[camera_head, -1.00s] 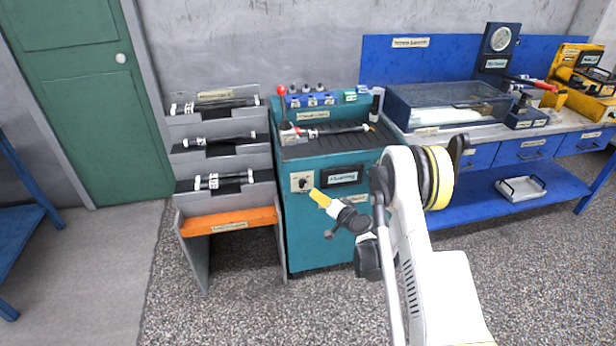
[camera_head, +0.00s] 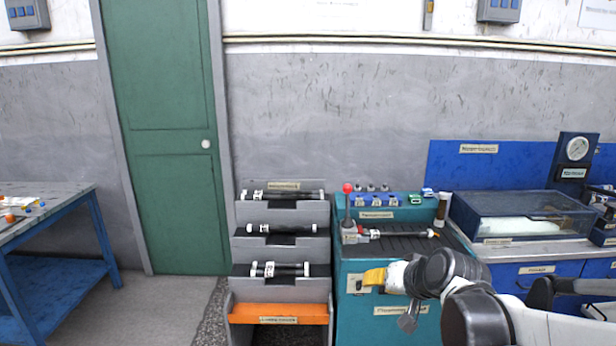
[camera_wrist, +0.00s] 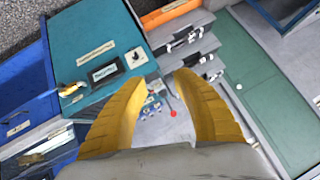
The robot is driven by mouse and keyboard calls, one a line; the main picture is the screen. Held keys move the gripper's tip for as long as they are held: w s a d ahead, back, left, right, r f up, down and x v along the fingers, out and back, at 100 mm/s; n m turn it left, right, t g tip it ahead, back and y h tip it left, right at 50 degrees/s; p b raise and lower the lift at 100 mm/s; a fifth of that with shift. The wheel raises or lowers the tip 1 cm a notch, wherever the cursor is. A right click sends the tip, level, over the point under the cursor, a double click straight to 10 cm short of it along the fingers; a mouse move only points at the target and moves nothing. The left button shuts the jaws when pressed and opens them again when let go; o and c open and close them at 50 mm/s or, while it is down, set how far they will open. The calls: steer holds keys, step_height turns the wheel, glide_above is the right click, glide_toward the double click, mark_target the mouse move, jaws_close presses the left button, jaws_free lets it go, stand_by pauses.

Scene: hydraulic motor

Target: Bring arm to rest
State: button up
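My gripper (camera_head: 374,277) has yellow fingers and shows in the head view in front of the teal cabinet (camera_head: 350,322). In the wrist view my gripper (camera_wrist: 160,100) has its two yellow fingers spread apart with nothing between them. The white and grey arm (camera_head: 450,285) comes in from the lower right, folded low in front of the cabinet. Part of the cabinet front is hidden behind the arm.
A grey rack (camera_head: 282,218) with several black cylinders and an orange shelf stands left of the cabinet. A red-knobbed lever (camera_head: 347,189) rises from the cabinet top. A blue bench with a glass-lidded box (camera_head: 520,216) is right; a blue table (camera_head: 60,262) is left.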

steer(key=s+d+f+n+g+h, duration=0.1)
steer(key=s+d+g+h, duration=0.1)
steer(key=s, duration=2)
steer(key=shift+s+d+n+h, duration=0.3)
steer(key=shift+s+d+h, duration=0.1)
